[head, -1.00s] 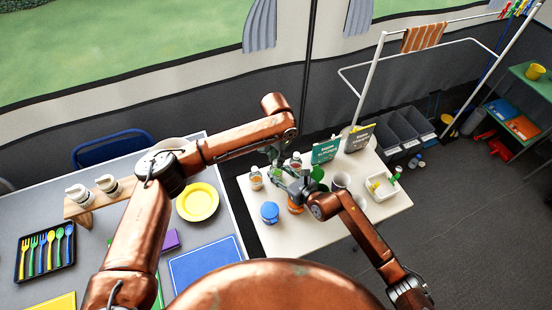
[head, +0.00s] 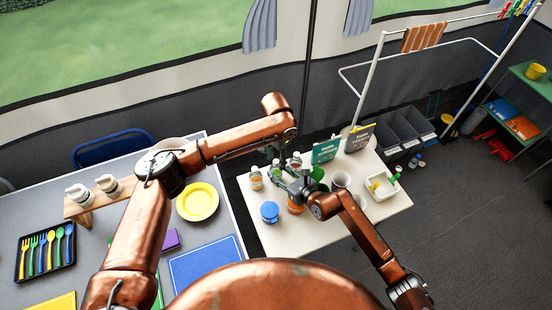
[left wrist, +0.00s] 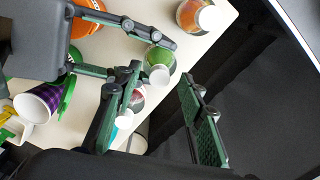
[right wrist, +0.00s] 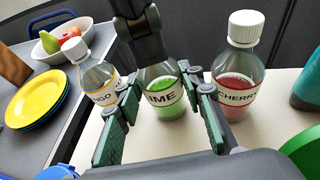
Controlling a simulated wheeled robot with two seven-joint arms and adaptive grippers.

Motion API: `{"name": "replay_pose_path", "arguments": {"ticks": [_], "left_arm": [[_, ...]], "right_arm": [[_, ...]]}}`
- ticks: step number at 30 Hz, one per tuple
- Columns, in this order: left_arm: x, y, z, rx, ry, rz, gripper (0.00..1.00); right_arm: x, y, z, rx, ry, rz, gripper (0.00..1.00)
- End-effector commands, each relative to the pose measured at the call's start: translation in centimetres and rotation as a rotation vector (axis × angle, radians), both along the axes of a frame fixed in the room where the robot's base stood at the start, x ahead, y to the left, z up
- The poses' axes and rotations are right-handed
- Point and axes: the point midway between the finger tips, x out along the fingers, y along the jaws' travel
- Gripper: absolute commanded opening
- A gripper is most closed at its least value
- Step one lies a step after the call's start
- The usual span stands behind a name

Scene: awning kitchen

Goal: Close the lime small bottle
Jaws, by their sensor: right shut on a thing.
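The lime small bottle (right wrist: 163,98) stands upright on the white table (right wrist: 70,147), green liquid inside. My right gripper (right wrist: 162,84) is shut on its body, a finger on each side. In the left wrist view a white cap (left wrist: 159,75) shows at the bottle's top; I cannot tell how tightly it sits. My left gripper (left wrist: 161,79) is open above it, its fingertips apart on either side of the cap with a gap. In the right wrist view my left gripper's dark finger hides the bottle's top.
The mango bottle (right wrist: 98,82) stands to the left of the lime bottle and the cherry bottle (right wrist: 238,75) to its right, both white-capped and close. A blue-lidded jar (head: 270,212), a mug (head: 341,180) and a white tray (head: 380,186) share the table.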

Motion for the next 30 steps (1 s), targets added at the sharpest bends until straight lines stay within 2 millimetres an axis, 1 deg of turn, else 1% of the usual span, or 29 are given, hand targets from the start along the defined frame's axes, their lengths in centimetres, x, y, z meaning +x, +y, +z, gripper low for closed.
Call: {"name": "replay_pose_path", "arguments": {"ticks": [7, 11, 14, 21, 24, 27, 30], "left_arm": [[0.0, 0.0, 0.1, 0.000, 0.000, 0.000, 0.37], [0.1, -0.1, 1.3, -0.002, -0.002, 0.000, 0.37], [0.1, -0.1, 3.0, -0.001, -0.003, -0.001, 0.37], [0.1, 0.0, 8.1, -0.001, -0.002, 0.001, 0.37], [0.1, 0.0, 9.8, -0.001, -0.002, 0.000, 0.37], [0.1, 0.0, 11.0, -0.001, -0.001, 0.001, 0.37], [0.1, 0.0, 11.7, 0.001, 0.001, 0.000, 0.37]], "right_arm": [[0.0, 0.0, 0.0, 0.001, -0.001, 0.000, 0.00], [0.0, 0.0, 0.0, 0.000, 0.000, 0.000, 0.00], [0.0, 0.0, 0.0, 0.000, 0.000, 0.000, 0.00], [0.0, 0.0, 0.0, 0.000, 0.000, 0.000, 0.00], [0.0, 0.0, 0.0, 0.000, 0.000, 0.000, 0.00], [0.0, 0.0, 0.0, 0.001, -0.001, 0.000, 0.00], [0.0, 0.0, 0.0, 0.001, -0.001, 0.000, 0.00]]}}
